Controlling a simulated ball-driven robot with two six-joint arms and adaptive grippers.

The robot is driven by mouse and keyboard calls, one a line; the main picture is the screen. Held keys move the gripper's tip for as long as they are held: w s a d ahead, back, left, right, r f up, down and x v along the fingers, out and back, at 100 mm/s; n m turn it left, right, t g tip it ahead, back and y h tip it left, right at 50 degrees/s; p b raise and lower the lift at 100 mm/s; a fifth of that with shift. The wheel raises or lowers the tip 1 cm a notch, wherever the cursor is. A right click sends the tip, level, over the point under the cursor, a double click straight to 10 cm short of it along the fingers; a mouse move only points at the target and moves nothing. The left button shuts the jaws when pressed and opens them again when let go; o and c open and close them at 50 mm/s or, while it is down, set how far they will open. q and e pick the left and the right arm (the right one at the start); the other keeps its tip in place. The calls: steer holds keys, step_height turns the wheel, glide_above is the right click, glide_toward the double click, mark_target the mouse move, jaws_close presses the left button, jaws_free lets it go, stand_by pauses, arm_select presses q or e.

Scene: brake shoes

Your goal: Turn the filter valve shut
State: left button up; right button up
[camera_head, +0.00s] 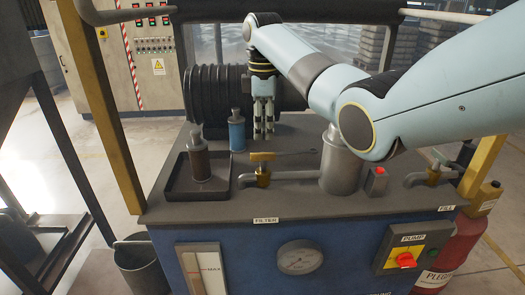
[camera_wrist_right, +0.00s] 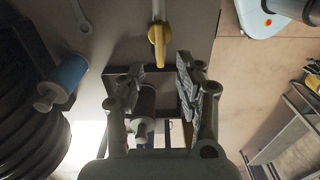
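The filter valve (camera_head: 263,175) is a brass fitting with a yellow handle, on a grey pipe above the FILTER label (camera_head: 266,220). In the head view its handle lies roughly along the pipe. In the right wrist view the yellow handle (camera_wrist_right: 158,42) shows just beyond and between the fingertips, apart from them. My right gripper (camera_head: 264,130) points down over the bench top, behind the valve and right of the blue bottle. In the wrist view the right gripper (camera_wrist_right: 157,82) has its fingers spread with nothing held. My left gripper is not in view.
A dark tray (camera_head: 168,190) holding a brown bottle (camera_head: 199,160) sits left of the valve. A blue bottle (camera_head: 237,132) stands behind it. A ribbed black motor (camera_head: 205,85) is at the back. A grey cylinder (camera_head: 341,168) stands right, beside a red button (camera_head: 378,172).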

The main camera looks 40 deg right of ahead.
mark_target(263, 153)
step_height(263, 153, down, 8)
steer(key=shift+r, duration=0.25)
jaws_close()
